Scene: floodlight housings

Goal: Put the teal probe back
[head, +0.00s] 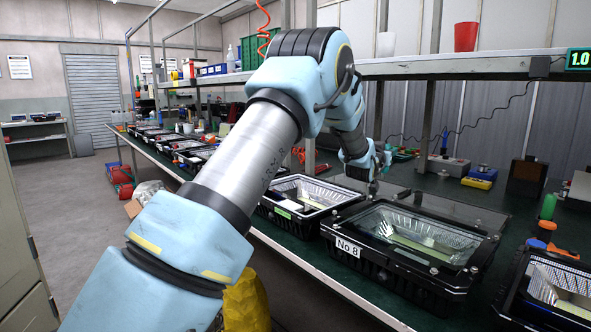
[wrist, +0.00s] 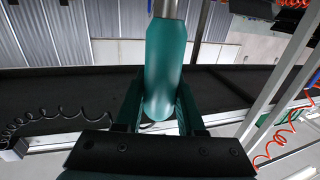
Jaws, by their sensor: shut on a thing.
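The teal probe (wrist: 167,75) fills the middle of the wrist view, with its metal shaft (wrist: 167,8) running out of the top of the picture. My gripper (wrist: 160,108) is shut on the probe's rounded handle, one finger on each side. In the head view my gripper (head: 376,170) is small and partly hidden by my own wrist, above the bench behind the No 8 housing (head: 400,250). The probe cannot be clearly made out there. A grey box (head: 447,166) with a blue upright handle (head: 445,138) stands on the bench to the right of my gripper.
Several floodlight housings line the bench front; an open one (head: 305,195) is left of No 8, another (head: 555,290) at lower right. A green bottle (head: 548,206) and orange tool (head: 562,251) are at right. A shelf (head: 470,66) overhangs the bench.

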